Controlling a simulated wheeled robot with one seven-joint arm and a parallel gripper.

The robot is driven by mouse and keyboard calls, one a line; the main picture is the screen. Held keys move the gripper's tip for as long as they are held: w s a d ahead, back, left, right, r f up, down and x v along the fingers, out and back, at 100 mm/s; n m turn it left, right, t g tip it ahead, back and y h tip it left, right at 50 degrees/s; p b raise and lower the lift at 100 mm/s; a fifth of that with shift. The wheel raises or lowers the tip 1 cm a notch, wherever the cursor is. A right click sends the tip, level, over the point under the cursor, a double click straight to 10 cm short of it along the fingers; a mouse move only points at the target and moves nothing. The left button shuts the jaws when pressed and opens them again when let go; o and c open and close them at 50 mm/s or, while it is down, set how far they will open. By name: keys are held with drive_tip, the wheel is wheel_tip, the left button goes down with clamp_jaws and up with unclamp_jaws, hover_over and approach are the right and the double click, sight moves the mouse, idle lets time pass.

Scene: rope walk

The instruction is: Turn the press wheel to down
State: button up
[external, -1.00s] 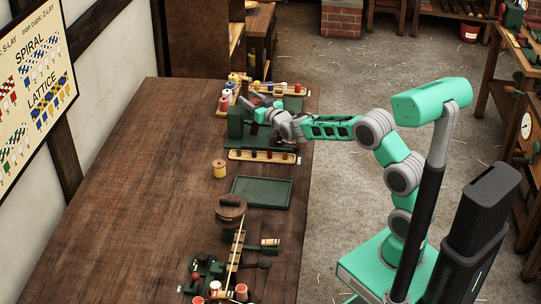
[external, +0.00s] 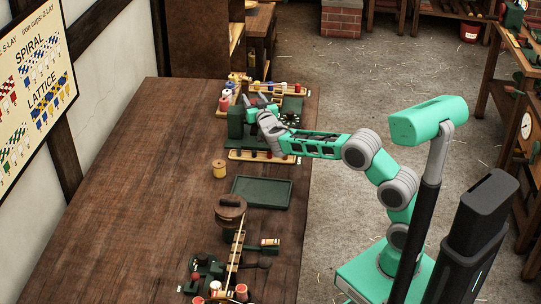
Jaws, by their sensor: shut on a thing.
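The dark green press (external: 235,122) stands at the far end of the bench, near its right edge. My gripper (external: 256,103) is at its right side, pointing away from the camera, and is shut on what looks like the press wheel. The wheel is small and mostly hidden behind my gripper and wrist, so its turn position cannot be read. A dark round plate (external: 291,118) with pale marks shows just right of my gripper.
A wooden rack of spools (external: 226,104) stands behind the press. The bench's left side is clear.

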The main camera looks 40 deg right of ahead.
drive_tip(key=m+h, duration=0.1)
drive_tip(key=g+h, duration=0.1)
drive_tip(key=shift+f+m+h, duration=0.2)
drive_tip(key=shift+m+h, duration=0.1)
drive_tip(key=shift+m, duration=0.1)
drive_tip(key=shift+s+d+r+m+g+h+p, duration=0.1)
drive_tip(key=shift+d+r+m+g+h+p, duration=0.05)
drive_tip(key=shift+m+g+h+p, duration=0.3)
drive_tip(key=shift+s+d+r+m+g+h+p, duration=0.15)
drive_tip(key=shift+m+h, duration=0.1)
drive_tip(key=shift+h, duration=0.3)
drive_tip(key=shift+d+m+g+h+p, duration=0.15)
drive_tip(key=shift+m+g+h+p, duration=0.55)
drive_tip(key=shift+p, duration=0.8)
drive_tip(key=shift+s+d+f+m+g+h+p, duration=0.15)
drive_tip(key=shift+m+g+h+p, duration=0.45)
drive_tip(key=shift+g+h+p, duration=0.15)
drive_tip(key=o, duration=1.4)
